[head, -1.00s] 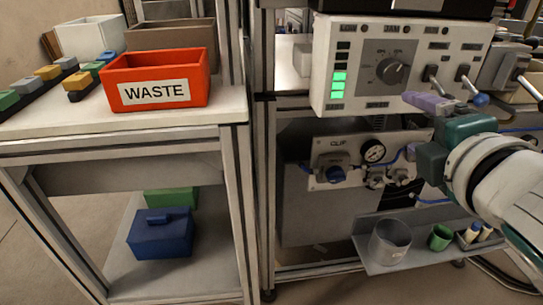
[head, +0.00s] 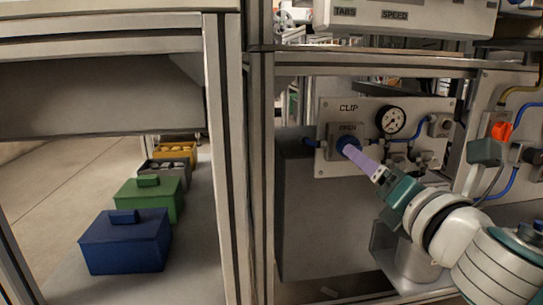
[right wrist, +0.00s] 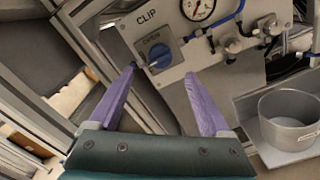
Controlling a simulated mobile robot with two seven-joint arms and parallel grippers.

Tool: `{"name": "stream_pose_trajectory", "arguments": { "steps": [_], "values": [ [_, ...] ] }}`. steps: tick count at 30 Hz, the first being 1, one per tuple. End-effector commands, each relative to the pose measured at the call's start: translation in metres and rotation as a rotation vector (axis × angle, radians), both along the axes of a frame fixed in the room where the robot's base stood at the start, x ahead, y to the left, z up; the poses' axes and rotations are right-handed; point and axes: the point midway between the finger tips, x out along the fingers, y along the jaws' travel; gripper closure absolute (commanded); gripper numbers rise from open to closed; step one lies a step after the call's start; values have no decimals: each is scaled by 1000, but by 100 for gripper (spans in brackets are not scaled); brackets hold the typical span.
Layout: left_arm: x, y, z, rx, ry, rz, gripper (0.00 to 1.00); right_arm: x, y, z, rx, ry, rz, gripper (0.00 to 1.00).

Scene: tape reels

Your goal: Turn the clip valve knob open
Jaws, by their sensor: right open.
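The clip valve knob (right wrist: 159,57) is a blue round knob with a pale pointer, on a grey plate marked OPEN (right wrist: 150,38) under the word CLIP. In the head view the same blue knob (head: 345,143) is partly hidden by my gripper. My right gripper (right wrist: 160,84) has purple fingers and is open, with nothing between them. In the right wrist view the knob shows ahead of the fingertips, between their lines. In the head view the fingers (head: 357,155) overlap the knob's lower right; I cannot tell whether they touch it. My left gripper is out of view.
A pressure gauge (head: 390,121) and fittings with blue tubing sit right of the knob on the white panel (head: 425,106). A grey cup (right wrist: 289,118) stands on a shelf below. Blue (head: 125,243) and green (head: 149,202) boxes stand on the left cart's lower shelf.

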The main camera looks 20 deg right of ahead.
Motion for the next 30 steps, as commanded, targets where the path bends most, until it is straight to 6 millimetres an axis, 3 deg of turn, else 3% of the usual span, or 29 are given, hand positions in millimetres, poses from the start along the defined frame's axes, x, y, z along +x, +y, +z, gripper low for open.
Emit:
{"name": "stream_pose_trajectory", "arguments": {
  "steps": [3,10,23,30],
  "values": [
    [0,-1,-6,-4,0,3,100,23,-6,-1,-3,-3,-1,19],
    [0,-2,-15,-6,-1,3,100,56,-13,-2,2,-1,-1,19],
    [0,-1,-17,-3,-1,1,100,66,-16,0,2,0,-1,19],
    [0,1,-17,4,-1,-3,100,66,-16,0,2,0,-1,44]
  ]
}}
